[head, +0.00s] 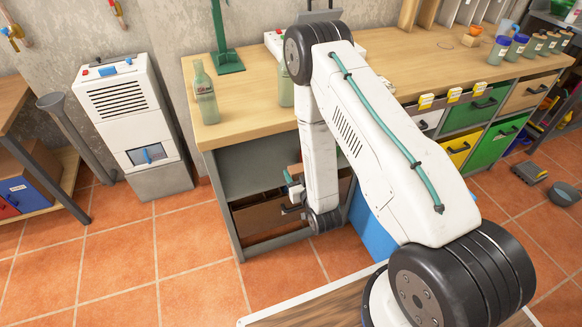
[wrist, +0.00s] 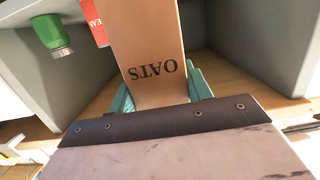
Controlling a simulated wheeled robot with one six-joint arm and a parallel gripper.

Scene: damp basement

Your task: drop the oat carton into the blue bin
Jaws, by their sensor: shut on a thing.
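The oat carton (wrist: 155,40) is a tan box with OATS printed on it, upside down in the wrist view. My gripper (wrist: 160,95) is shut on it, with teal fingers on both sides. In the head view my gripper (head: 293,188) is low in front of the workbench's open grey compartment, partly hidden by my arm. A blue surface (head: 375,235) shows beside and behind my arm under the bench. Most of it is hidden, and I cannot tell whether it is the blue bin.
In the wrist view, a green container (wrist: 52,35) and a red packet (wrist: 95,22) are near the carton, between grey walls. The workbench (head: 255,95) carries a glass bottle (head: 204,92). A white dehumidifier (head: 130,120) stands left. The tiled floor front left is clear.

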